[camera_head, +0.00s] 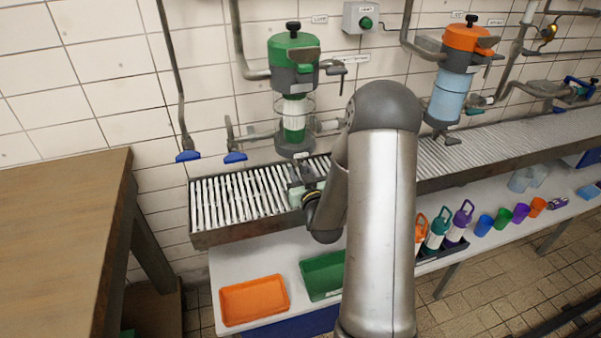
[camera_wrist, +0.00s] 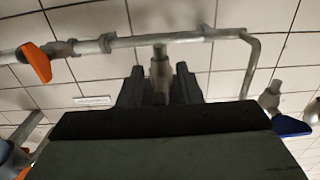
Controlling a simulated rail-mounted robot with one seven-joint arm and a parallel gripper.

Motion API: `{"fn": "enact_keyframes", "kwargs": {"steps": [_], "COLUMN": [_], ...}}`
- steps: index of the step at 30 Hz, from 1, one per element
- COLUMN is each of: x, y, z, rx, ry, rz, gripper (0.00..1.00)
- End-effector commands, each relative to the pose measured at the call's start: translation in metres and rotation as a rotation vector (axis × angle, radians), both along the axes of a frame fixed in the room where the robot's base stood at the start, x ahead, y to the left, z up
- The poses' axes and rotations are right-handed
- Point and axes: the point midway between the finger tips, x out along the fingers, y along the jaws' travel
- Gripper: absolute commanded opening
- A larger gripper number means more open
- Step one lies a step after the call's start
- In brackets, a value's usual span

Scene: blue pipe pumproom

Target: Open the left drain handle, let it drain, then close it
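The left filter unit (camera_head: 294,60), with a green top and a clear lower bowl holding green, hangs on the tiled wall in the head view. Two blue lever handles, one (camera_head: 187,157) farther left and one (camera_head: 235,157) nearer the unit, hang from pipes left of it. My gripper (camera_wrist: 159,82) has its dark fingers spread apart in the wrist view. A grey pipe stub (camera_wrist: 160,68) shows between them; whether they touch it I cannot tell. A blue handle (camera_wrist: 290,125) is at right and an orange handle (camera_wrist: 35,62) at left. The left drain handle is not clearly identifiable.
A slatted rack (camera_head: 240,195) runs below the units. An orange tray (camera_head: 254,300) and a green tray (camera_head: 322,275) sit on the lower shelf. A wooden table (camera_head: 60,220) stands left. An orange-topped unit (camera_head: 460,70), bottles and cups are right of my arm.

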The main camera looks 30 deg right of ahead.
Motion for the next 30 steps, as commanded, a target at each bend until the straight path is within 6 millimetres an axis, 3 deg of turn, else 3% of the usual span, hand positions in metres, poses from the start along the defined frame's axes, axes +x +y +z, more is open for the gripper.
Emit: {"fn": "enact_keyframes", "kwargs": {"steps": [2,6,19,30], "x": [-0.0002,-0.0003,-0.0003,0.001], "y": [0.0,-0.0001,0.0012,0.0068], "z": [-0.0002,-0.0002,-0.0021,-0.0026], "rx": [0.0,0.0,0.045,0.302], "ry": [0.0,0.0,-0.008,-0.05], "rz": [0.0,0.0,0.0,0.001], "gripper": [0.32,0.0,0.0,0.0]}}
